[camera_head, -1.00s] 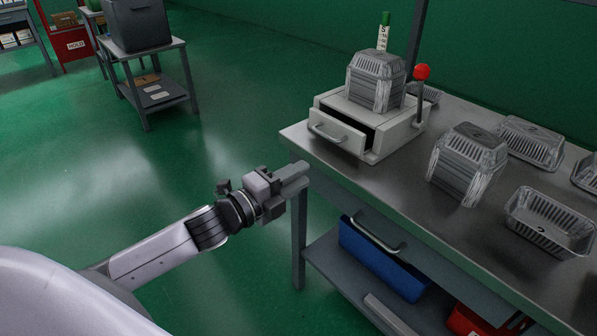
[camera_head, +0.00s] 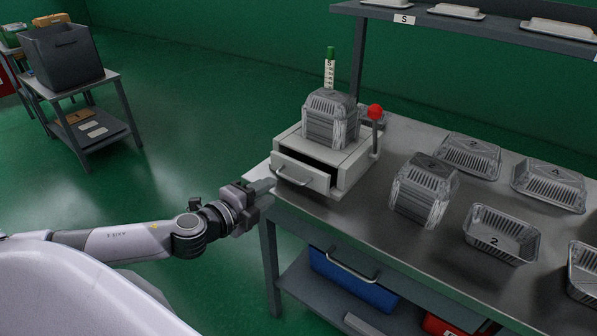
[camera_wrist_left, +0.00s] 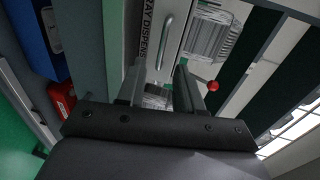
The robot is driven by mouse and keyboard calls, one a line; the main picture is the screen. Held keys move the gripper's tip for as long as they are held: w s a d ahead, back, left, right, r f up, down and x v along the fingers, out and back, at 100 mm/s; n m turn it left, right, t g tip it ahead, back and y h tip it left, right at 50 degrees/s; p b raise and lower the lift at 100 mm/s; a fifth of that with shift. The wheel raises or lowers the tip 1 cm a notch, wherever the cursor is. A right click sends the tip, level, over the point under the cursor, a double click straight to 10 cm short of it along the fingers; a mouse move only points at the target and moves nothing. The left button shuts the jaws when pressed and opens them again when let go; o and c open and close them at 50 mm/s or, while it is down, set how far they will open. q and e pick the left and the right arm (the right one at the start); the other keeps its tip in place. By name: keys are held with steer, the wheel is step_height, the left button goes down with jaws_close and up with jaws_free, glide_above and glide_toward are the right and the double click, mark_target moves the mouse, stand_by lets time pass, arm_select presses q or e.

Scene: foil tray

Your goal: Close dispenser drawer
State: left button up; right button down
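The white tray dispenser (camera_head: 352,166) stands at the left end of the steel table. Its drawer (camera_head: 301,174) is partly pulled out, with a dark gap behind its front and a bar handle (camera_head: 277,178) on it. A stack of foil trays (camera_head: 329,119) sits on top. My left gripper (camera_head: 264,187) is beside the table's left end, just short of the handle. In the left wrist view, the gripper's two fingers (camera_wrist_left: 160,82) are apart with nothing held. The handle (camera_wrist_left: 167,42) and lettered front show beyond the fingertips. My right gripper is not visible.
A red-knobbed lever (camera_head: 375,114) rises at the dispenser's right side. Another foil stack (camera_head: 424,190) and several loose foil trays (camera_head: 501,234) lie to the right. A blue bin (camera_head: 352,280) sits on the lower shelf.

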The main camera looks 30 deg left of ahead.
mark_target(301, 170)
arm_select(q)
steer(key=shift+p+x, duration=0.45)
steer(key=shift+x, duration=3.15)
steer(key=shift+r, duration=0.1)
jaws_close()
